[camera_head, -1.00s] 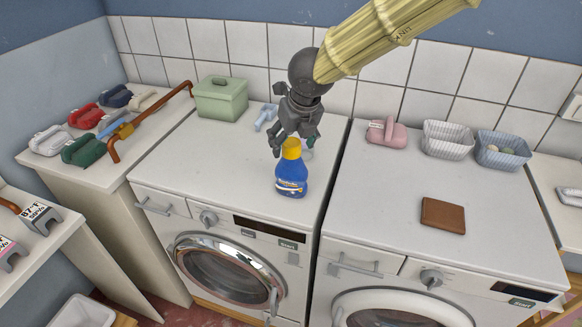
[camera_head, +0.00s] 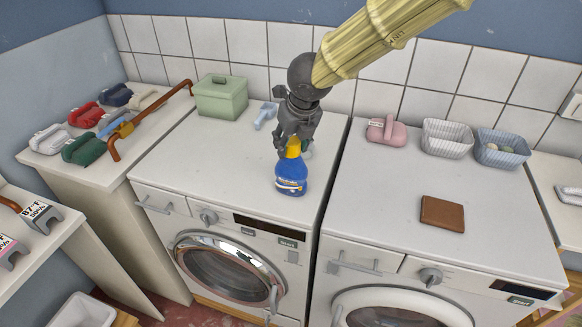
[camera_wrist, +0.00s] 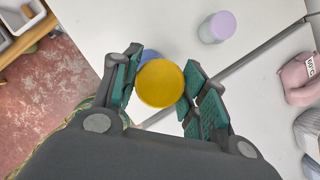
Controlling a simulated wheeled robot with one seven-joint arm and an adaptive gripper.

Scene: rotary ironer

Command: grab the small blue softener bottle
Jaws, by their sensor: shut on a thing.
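The small blue softener bottle (camera_head: 291,176) with a yellow cap stands upright on top of the left washing machine, near its front right part. My gripper (camera_head: 293,147) comes down from above and is shut on the bottle at its yellow cap. In the wrist view, the gripper (camera_wrist: 160,84) has its green-padded fingers on either side of the round yellow cap (camera_wrist: 161,83). Only a sliver of the blue bottle (camera_wrist: 149,55) shows beyond the cap there; the rest is hidden under it.
A container with a lilac cap (camera_wrist: 222,25) stands near the bottle. A light blue scoop (camera_head: 265,116) and a green lidded box (camera_head: 221,99) are behind. The right machine carries a brown wallet-like block (camera_head: 442,214), a pink container (camera_head: 387,132) and two baskets. The front left machine top is clear.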

